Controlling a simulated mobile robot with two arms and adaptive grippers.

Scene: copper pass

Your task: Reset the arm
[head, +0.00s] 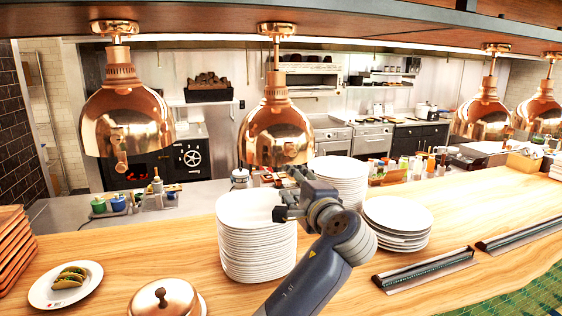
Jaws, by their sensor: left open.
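My left arm comes up from the bottom centre of the head view. Its left gripper (287,195) is open and looks empty, and it appears in front of the plate stacks. A tall stack of white plates (250,250) is just left of and below the gripper in the picture; I cannot tell how far apart they are. My right gripper is not in view.
More plate stacks stand behind (343,178) and to the right (398,217) on the wooden counter (150,247). Copper lamps (276,125) hang above. A taco plate (85,284) and a copper dome (163,298) are at front left. The right counter holds ticket rails (428,268).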

